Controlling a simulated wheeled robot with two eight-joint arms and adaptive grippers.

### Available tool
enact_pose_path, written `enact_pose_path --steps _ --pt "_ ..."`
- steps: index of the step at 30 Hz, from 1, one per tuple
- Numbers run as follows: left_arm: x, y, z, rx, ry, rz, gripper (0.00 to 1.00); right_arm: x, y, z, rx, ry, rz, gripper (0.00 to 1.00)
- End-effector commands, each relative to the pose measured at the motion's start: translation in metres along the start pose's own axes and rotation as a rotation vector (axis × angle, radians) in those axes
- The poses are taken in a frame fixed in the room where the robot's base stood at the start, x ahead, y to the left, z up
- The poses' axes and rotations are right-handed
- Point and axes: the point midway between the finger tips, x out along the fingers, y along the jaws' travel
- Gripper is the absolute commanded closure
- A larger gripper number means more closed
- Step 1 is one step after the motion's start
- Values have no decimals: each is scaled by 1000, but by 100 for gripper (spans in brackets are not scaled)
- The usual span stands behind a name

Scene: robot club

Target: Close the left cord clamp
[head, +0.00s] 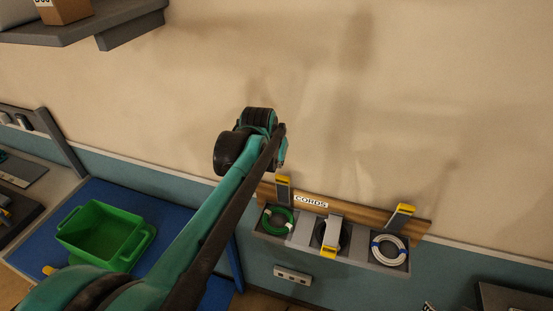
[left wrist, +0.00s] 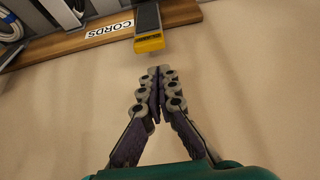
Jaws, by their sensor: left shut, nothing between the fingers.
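The left cord clamp (head: 284,192) is a grey lever with a yellow tip, at the left end of the cord rack. It stands raised above a coil of green cord (head: 270,226). In the left wrist view the same clamp (left wrist: 148,20) points its yellow tip toward my left gripper (left wrist: 156,72). The gripper's fingers are together and empty, just short of the tip, with a small gap showing. In the head view my left wrist hides the fingers. My right gripper is in neither view.
The rack's wooden board (head: 350,213) carries a CORDS label (head: 311,202). The middle clamp (head: 332,234) is down over a dark cord. The right clamp (head: 401,216) is raised above a white coil (head: 389,250). A green bin (head: 100,232) stands on a blue surface at left.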

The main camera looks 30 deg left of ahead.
Motion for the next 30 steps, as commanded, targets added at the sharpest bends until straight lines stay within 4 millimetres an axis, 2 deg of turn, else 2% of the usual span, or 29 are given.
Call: enact_pose_path --steps 3,10,15,30 --pt "24 0 0 1 0 0 100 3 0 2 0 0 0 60" --pt "53 0 0 1 0 0 100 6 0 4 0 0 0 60" --pt "59 0 0 1 0 0 100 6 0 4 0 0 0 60" --pt "61 2 0 1 27 0 100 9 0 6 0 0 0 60"
